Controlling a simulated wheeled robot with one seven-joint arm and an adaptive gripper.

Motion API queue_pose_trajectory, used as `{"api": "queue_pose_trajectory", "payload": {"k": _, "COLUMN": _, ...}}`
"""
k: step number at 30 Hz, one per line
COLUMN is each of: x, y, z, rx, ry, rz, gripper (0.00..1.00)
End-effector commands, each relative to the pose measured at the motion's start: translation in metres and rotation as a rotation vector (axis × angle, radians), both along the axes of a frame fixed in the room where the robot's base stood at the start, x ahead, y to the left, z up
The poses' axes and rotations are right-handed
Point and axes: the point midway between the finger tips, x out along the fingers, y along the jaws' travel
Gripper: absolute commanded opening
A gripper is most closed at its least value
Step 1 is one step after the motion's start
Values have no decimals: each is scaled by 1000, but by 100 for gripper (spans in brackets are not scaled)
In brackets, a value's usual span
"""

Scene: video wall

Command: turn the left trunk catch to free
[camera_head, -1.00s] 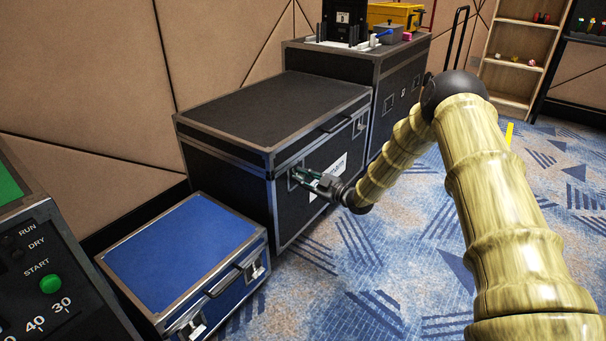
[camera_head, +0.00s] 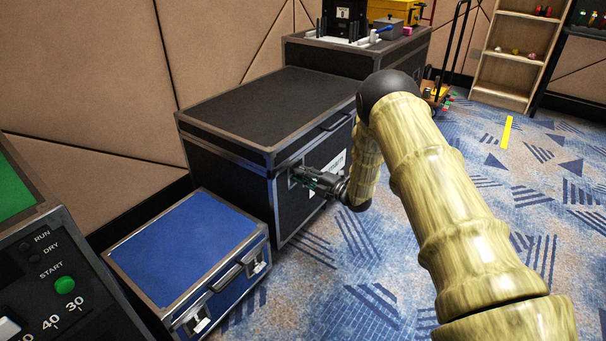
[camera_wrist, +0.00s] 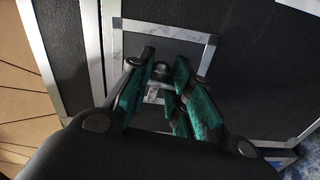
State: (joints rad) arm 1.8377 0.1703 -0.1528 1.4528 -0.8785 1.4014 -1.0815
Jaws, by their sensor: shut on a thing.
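The trunk is a large black case (camera_head: 265,105) with metal edges, standing against the wall in the head view. Its left catch (camera_wrist: 162,70) is a small dark knob in a metal-framed recess on the front face, seen in the wrist view. My gripper (camera_head: 302,179) is at this catch in the head view and hides most of it. In the wrist view my gripper (camera_wrist: 164,78) has its teal-padded fingers on both sides of the knob, shut on it. The exact turn of the catch is hard to read. The right catch is hidden behind my arm.
A blue case (camera_head: 187,250) stands in front of the trunk at the left. A control panel with a green START button (camera_head: 64,284) fills the lower left. Another black case (camera_head: 330,55) stands behind. Patterned carpet (camera_head: 500,190) is open to the right.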

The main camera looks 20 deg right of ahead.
Motion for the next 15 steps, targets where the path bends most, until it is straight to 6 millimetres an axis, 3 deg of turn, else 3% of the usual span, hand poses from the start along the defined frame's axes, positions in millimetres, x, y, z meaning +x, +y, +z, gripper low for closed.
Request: {"api": "queue_pose_trajectory", "payload": {"k": 15, "x": 1, "y": -1, "z": 1, "rx": -115, "ry": -90, "rz": -4, "gripper": 0}}
